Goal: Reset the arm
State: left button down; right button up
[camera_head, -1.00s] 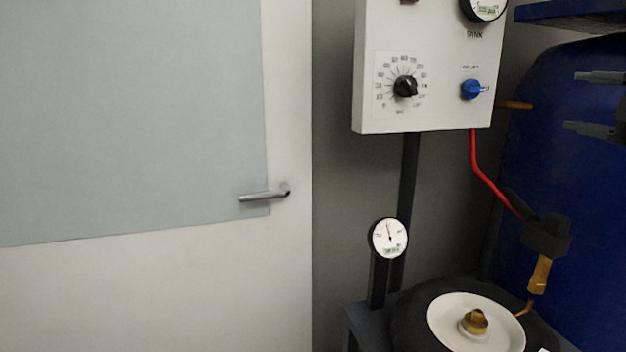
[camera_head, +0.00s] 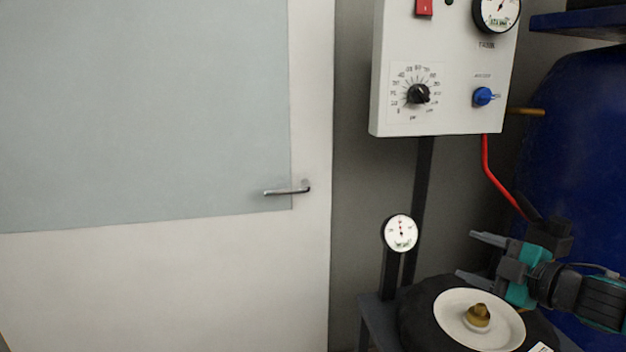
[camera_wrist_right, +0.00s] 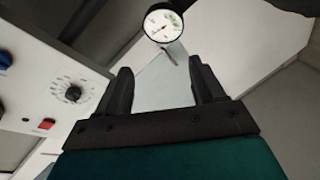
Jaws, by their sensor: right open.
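My right gripper (camera_head: 464,256) is open and empty in the head view. Its two grey fingers point left, toward the small round gauge (camera_head: 401,233) on its dark post, and stay apart from it. The gripper is above and behind the white disc (camera_head: 452,325) with a brass fitting (camera_head: 478,315). In the right wrist view, the open fingers (camera_wrist_right: 160,68) have nothing between them but the distant pale door, and a round gauge (camera_wrist_right: 163,22) shows beyond them. My left gripper is not in view.
A white control box (camera_head: 448,62) with a black dial (camera_head: 418,94), blue knob (camera_head: 483,96) and red switch (camera_head: 424,7) hangs above. A red hose (camera_head: 494,175) runs down near my right gripper. A blue tank (camera_head: 580,150) stands behind it. The door (camera_head: 150,290) side is clear.

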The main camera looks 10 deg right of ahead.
jog(key=s+a+f+m+g+p, duration=0.1)
jog(key=s+a+f+m, duration=0.25)
jog(key=a+f, duration=0.35)
jog(key=s+a+f+m+p, duration=0.1)
jog(key=s+a+f+m, duration=0.3)
jog(key=f, duration=0.5)
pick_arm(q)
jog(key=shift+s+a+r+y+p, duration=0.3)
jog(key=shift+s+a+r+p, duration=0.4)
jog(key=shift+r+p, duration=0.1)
pick_arm(e)
jog(key=s+a+f+m+g+h, duration=0.1)
jog(key=s+a+f+m, duration=0.2)
jog(key=s, duration=0.4)
jog(key=s+a+f+m+g+h, duration=0.2)
jog(key=s+a+f+m, duration=0.1)
jog(key=s+f, duration=0.3)
jog(key=shift+s+a+h, duration=0.3)
jog(key=shift+s+a, duration=0.4)
